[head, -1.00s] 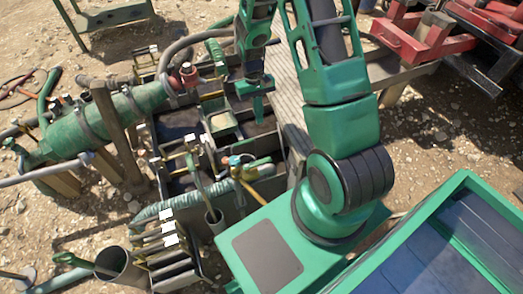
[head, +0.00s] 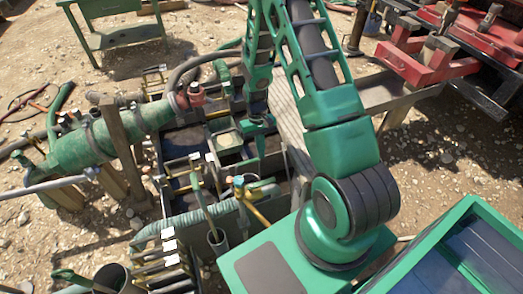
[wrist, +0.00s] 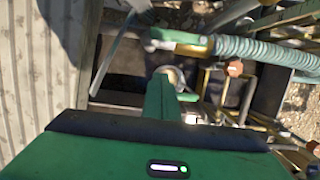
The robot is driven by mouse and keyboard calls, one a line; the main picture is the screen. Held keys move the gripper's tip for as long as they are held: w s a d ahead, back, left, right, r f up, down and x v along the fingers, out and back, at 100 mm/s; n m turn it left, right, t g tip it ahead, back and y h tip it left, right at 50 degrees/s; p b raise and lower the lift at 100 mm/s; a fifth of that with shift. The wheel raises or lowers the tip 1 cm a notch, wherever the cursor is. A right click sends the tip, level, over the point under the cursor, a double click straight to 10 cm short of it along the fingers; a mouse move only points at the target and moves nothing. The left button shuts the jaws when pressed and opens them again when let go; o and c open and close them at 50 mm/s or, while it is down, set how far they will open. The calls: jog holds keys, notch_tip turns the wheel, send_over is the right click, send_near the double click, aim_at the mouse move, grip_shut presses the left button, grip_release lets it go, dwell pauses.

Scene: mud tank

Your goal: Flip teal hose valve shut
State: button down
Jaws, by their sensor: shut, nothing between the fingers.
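A ribbed teal hose (head: 185,220) runs along the near side of the mud tank in the head view. In the wrist view the hose (wrist: 265,50) comes in from the right and ends at a smooth green fitting (wrist: 188,40). A pale grey bar (wrist: 112,48) slants beside that fitting; I cannot tell whether it is the valve's lever. My gripper (head: 260,148) points down over the tank, beyond the hose end. In the wrist view my gripper (wrist: 162,92) is shut and empty, apart from the fitting. The valve's position is unclear.
The tank (head: 170,140) has narrow walls, pipes and posts close around my gripper. An orange-brown knob (wrist: 235,67) stands near the hose. A ribbed walkway (head: 288,120) lies right of the gripper. A large green cylinder (head: 85,147) is at left.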

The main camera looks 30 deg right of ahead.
aim_at(262, 184)
jog(key=s+a+f, duration=0.1)
jog(key=s+f, duration=0.4)
jog(key=f, duration=0.1)
jog(key=shift+s+f, duration=0.15)
jog(key=shift+s, duration=0.1)
jog(key=shift+s, duration=0.15)
dwell(0.3)
